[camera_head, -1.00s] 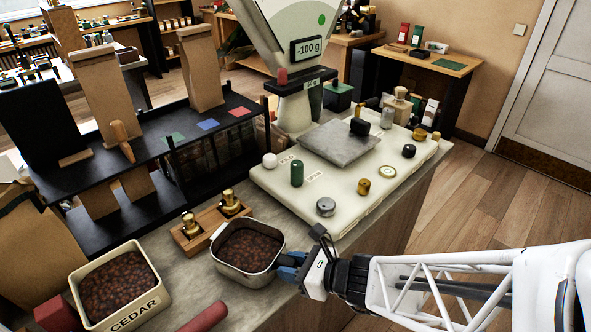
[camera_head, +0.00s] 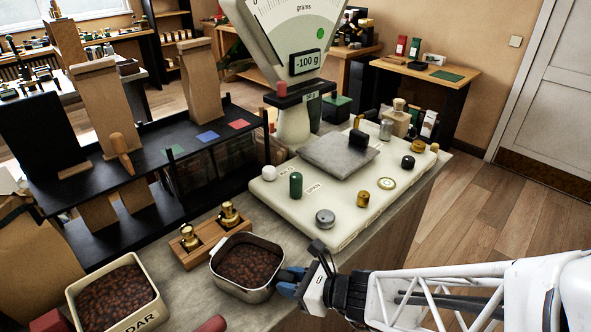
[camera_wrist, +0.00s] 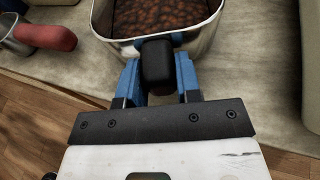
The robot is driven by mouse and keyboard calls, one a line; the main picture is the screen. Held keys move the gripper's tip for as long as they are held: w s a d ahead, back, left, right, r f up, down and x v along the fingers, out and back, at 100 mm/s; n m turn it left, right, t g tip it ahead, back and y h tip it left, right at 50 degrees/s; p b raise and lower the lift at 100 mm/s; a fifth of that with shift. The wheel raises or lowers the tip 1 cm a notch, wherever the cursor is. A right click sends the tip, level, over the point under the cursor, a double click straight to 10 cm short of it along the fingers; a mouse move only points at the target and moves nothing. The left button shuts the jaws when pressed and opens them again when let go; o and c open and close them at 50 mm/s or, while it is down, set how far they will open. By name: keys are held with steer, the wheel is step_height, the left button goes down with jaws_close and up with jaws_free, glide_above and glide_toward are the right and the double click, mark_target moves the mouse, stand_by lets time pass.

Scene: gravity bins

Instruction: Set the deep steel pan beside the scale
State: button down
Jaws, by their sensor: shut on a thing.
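The deep steel pan (camera_head: 241,290), full of brown beans, is at the counter's front, left of my gripper. My gripper (camera_head: 289,282) is at its right side. In the wrist view, the blue fingers of my gripper (camera_wrist: 160,82) are closed around the pan's dark handle (camera_wrist: 157,62), and the pan's steel wall (camera_wrist: 207,38) is just beyond. I cannot tell whether the pan's bottom touches the counter. The scale (camera_head: 296,120) stands behind and to the right, with a cream base and a grey plate (camera_head: 330,157); its display reads -100 g.
A wooden block with brass weights (camera_head: 195,246) stands close behind the pan. A cream bin of beans (camera_head: 152,308) is to its left, near a red handle (camera_head: 212,324). Several weights and jars crowd the scale's base. A black shelf (camera_head: 135,190) bounds the counter at the back left.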

steer(key=shift+f, duration=0.3)
steer(key=c, duration=0.7)
jaws_free()
steer(key=shift+c, duration=0.2)
steer(key=shift+s+d+r, duration=0.1)
steer(key=shift+d, duration=0.1)
steer(key=v, duration=0.7)
stand_by(0.4)
steer(key=shift+d, duration=0.15)
